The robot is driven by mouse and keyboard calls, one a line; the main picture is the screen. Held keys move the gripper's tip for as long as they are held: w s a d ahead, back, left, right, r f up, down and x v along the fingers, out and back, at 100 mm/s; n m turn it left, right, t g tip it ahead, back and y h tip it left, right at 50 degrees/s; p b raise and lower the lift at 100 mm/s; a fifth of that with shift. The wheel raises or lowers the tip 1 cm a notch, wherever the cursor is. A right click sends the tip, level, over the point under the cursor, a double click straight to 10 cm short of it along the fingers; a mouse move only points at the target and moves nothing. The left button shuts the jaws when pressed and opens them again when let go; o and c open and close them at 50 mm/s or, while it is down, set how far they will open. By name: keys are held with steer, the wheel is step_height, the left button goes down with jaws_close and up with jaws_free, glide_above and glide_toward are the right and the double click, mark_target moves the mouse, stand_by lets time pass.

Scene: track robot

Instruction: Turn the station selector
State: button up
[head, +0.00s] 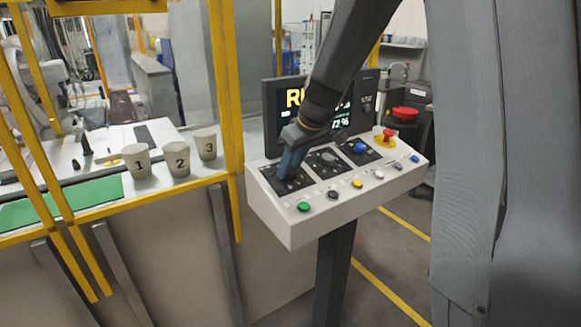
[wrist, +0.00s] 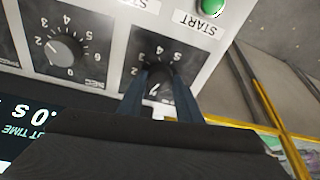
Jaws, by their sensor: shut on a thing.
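The station selector is a dark rotary knob (wrist: 160,76) on a black plate with numerals, a 2, 4 and 5 among those legible in the wrist view. My gripper (wrist: 160,100) is shut on this knob, one blue-grey finger on each side of it. The fingers hide part of the knob and some of the numerals. In the head view my gripper (head: 287,176) reaches down onto the leftmost black plate of the white control box (head: 322,213), and the knob is hidden there. I cannot tell exactly which numeral the knob points to.
A second grey dial (wrist: 65,50) is beside the selector. A green button (head: 303,206) and several other buttons line the box's front. A blue knob (head: 360,148) and red mushroom button (head: 388,134) are right. The screen (head: 271,117) stands behind. Numbered cups (head: 176,160) stand left, beyond a yellow frame.

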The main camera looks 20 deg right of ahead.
steer(key=m, duration=0.2)
steer(key=shift+s+a+m+p, duration=0.1)
steer(key=shift+m+p, duration=0.3)
steer(key=m+p, duration=0.2)
steer(key=shift+r+m+h, duration=0.15)
steer(key=shift+m+h, duration=0.25)
steer(key=m+p, duration=0.4)
steer(key=p, duration=0.1)
steer(key=shift+s+a+t+h, duration=0.1)
steer(key=shift+t+h, duration=0.2)
steer(key=shift+h, duration=0.1)
steer(key=m+p, duration=0.1)
steer(key=p, duration=0.1)
steer(key=shift+m+p, duration=0.3)
steer(key=shift+p, duration=0.1)
steer(key=o, duration=1)
steer(key=shift+o, duration=0.2)
steer(key=b+v, duration=0.2)
steer(key=v, duration=0.5)
steer(key=shift+r, duration=0.25)
